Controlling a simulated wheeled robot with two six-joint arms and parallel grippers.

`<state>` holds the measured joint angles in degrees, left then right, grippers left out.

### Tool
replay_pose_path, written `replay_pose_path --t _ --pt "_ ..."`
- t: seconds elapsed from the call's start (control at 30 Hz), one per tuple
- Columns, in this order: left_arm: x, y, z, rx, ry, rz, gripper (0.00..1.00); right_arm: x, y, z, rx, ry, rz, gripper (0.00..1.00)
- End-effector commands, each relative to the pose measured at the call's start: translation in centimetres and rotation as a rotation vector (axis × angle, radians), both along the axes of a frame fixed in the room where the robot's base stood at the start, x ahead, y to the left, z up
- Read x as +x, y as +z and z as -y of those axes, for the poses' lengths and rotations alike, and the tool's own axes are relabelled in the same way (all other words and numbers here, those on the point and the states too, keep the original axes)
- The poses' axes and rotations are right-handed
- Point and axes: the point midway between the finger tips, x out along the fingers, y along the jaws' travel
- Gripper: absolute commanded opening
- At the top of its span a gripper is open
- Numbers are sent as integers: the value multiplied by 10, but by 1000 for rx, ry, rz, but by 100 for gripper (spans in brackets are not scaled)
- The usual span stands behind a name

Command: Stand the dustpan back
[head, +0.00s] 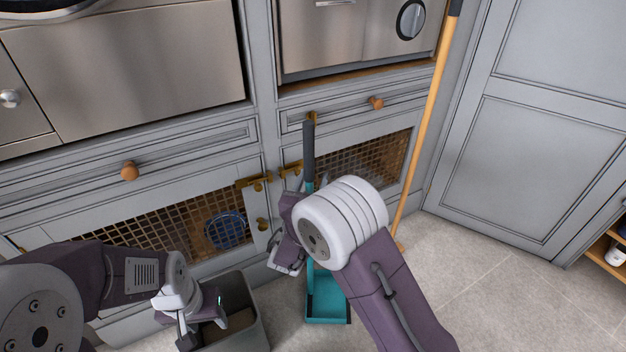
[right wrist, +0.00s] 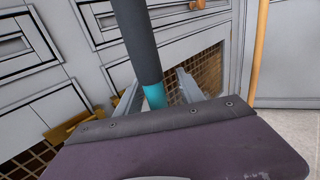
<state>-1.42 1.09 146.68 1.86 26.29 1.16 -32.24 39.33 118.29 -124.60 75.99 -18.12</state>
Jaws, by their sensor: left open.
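The dustpan has a long upright handle with a dark grip (head: 309,150) and a teal pan (head: 327,306) on the floor in front of the cabinet. My right arm hides part of the handle in the head view. My right gripper (head: 287,262) is at the handle. In the right wrist view the dark grip (right wrist: 138,40) and teal shaft (right wrist: 154,95) pass between its fingers (right wrist: 158,84), with a gap showing on each side; it looks open around the shaft. My left gripper (head: 203,322) is open and empty, over a grey bin.
The grey bin (head: 262,325) stands on the floor at the lower left of the pan. A wooden pole (head: 425,130) leans at the right of the cabinet. Mesh-fronted cabinet doors (head: 150,232) with brass latches stand behind. The tiled floor (head: 500,300) at right is clear.

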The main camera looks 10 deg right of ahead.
Motion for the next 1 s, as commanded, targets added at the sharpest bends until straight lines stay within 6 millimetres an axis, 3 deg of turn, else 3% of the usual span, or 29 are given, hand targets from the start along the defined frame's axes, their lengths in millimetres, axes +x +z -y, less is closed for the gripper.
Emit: replay_pose_path --t 0.27,0.5,0.7,1.0 --pt "0 5 0 0 0 0 50 -6 1 -3 1 3 -4 45" --pt "0 29 0 0 0 0 50 -54 4 -22 -2 6 -6 45" --pt "0 37 0 0 0 0 50 -81 3 -32 -1 3 -1 45" --pt "0 37 0 0 0 0 50 -85 1 -32 0 0 -1 45"
